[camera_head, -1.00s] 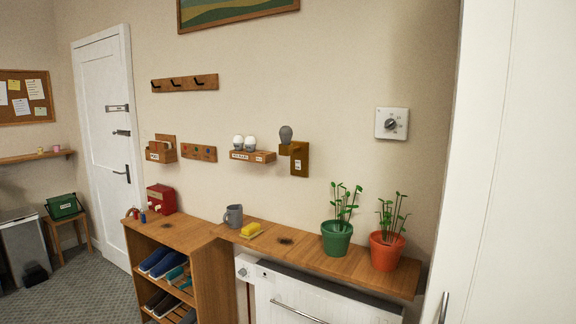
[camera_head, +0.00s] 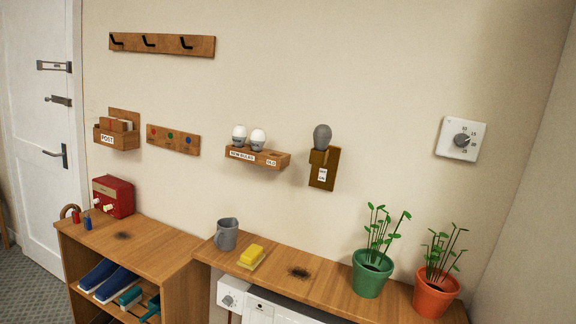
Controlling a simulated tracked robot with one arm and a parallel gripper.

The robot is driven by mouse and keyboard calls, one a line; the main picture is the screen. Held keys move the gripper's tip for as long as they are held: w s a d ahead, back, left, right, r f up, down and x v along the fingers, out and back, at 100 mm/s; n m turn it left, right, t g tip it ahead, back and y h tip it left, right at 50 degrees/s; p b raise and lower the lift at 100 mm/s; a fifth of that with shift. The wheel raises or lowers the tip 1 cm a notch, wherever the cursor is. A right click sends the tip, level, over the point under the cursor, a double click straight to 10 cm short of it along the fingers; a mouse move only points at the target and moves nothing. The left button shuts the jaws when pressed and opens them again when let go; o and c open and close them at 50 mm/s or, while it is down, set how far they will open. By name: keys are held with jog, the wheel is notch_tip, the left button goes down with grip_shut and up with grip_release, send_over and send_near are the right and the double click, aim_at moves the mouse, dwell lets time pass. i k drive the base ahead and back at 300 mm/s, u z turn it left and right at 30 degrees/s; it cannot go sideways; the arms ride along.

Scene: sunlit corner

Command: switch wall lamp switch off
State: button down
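The wall lamp (camera_head: 322,139) is a grey bulb on a brown wooden backplate, fixed to the wall right of the centre. Its small white switch (camera_head: 322,175) sits on the lower part of the backplate; its position is too small to tell. The bulb looks grey and unlit. My gripper does not show in this view, so nothing is seen touching the lamp or the switch.
Below the lamp runs a wooden shelf (camera_head: 335,288) with a grey mug (camera_head: 226,234), a yellow sponge (camera_head: 251,256), a green pot (camera_head: 371,276) and an orange pot (camera_head: 435,293). A bulb holder (camera_head: 258,157) hangs left of the lamp, a dial (camera_head: 461,140) right. The wall around the lamp is clear.

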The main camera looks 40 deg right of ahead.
aim_at(322, 174)
jog(key=z, duration=0.25)
jog(key=i, duration=0.95)
jog(key=z, duration=0.55)
